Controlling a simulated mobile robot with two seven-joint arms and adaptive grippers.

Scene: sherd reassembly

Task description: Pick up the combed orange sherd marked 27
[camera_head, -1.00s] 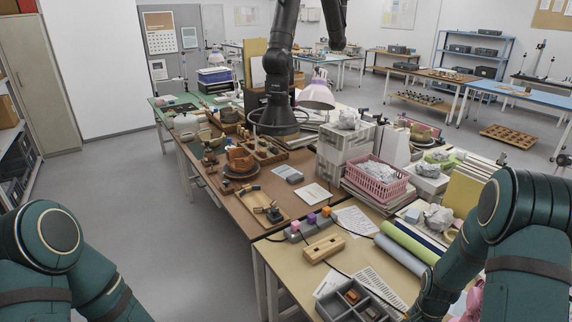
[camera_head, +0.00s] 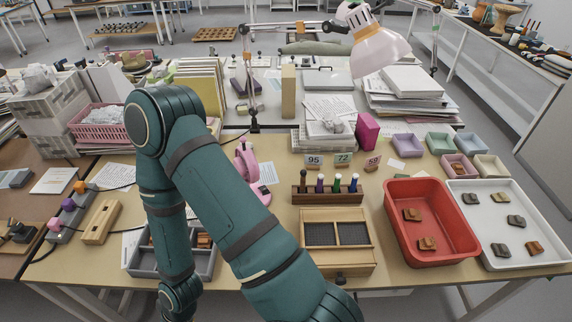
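Several small sherds are in view, but no number or combing can be read on any of them. Two orange-brown sherds lie apart in the red tray (camera_head: 460,250), one farther back (camera_head: 412,214) and one nearer (camera_head: 428,243). The white tray (camera_head: 555,258) holds several sherds, mostly dark or tan, with one orange-brown sherd (camera_head: 534,248) at its near right. Part of an orange-brown piece (camera_head: 205,240) shows in the grey divided tray (camera_head: 207,266), mostly hidden by my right arm. That arm crosses the left centre and bends down; its gripper is outside the frame. My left gripper is not in view.
A wooden box with dark panels (camera_head: 338,256) and a rack with several markers (camera_head: 330,198) stand left of the red tray. Number cards (camera_head: 343,160), small coloured bins (camera_head: 440,143) and a pink lamp (camera_head: 382,50) are behind. A pink device stands beside my arm.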

